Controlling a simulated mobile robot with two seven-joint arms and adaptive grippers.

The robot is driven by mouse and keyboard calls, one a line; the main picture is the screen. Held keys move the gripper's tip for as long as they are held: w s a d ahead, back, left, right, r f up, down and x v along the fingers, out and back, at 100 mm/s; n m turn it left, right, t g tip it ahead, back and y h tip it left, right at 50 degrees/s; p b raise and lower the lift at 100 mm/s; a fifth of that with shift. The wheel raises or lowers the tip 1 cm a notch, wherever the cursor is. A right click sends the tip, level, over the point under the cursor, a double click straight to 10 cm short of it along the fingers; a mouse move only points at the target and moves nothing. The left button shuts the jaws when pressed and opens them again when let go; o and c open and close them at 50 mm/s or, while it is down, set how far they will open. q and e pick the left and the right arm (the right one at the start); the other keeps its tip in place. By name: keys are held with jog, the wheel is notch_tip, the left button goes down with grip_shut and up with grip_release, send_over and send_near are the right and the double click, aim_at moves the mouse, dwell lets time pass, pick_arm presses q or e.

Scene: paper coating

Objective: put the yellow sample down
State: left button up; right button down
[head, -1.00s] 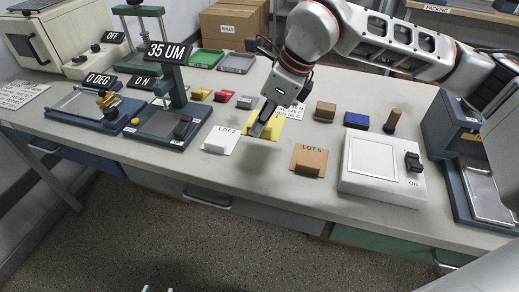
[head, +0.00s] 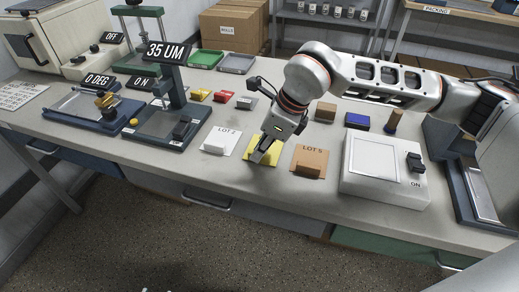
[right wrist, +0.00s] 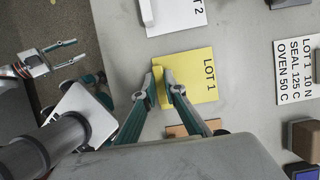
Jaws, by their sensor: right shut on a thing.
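The yellow sample (head: 274,155), a flat sheet marked LOT 1 with a raised block along one edge, lies level between the white LOT 2 sample (head: 228,138) and the brown LOT 5 sample (head: 313,156). It also shows in the right wrist view (right wrist: 200,70). My right gripper (head: 262,157) is shut on the block of the yellow sample, its fingers on either side in the right wrist view (right wrist: 164,86). I cannot tell whether the sheet touches the table. My left gripper (right wrist: 66,53) is at the left of the right wrist view, open and empty, away from the bench.
A white device (head: 350,186) marked ON stands right of the brown sample. A 35 UM coater (head: 150,125) stands to the left. Behind are a white label card (right wrist: 296,85), small coloured blocks, a brown block (head: 325,111) and a blue pad (head: 357,120). The bench's front edge is close.

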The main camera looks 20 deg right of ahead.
jog(key=shift+f, duration=0.2)
jog(key=c, duration=2.1)
grip_release()
jog(key=shift+r, duration=0.1)
jog(key=shift+r, duration=0.25)
jog(key=v, duration=1.1)
jog(key=shift+r+p, duration=0.4)
jog(key=shift+p, duration=0.05)
jog(key=shift+s+d, duration=0.1)
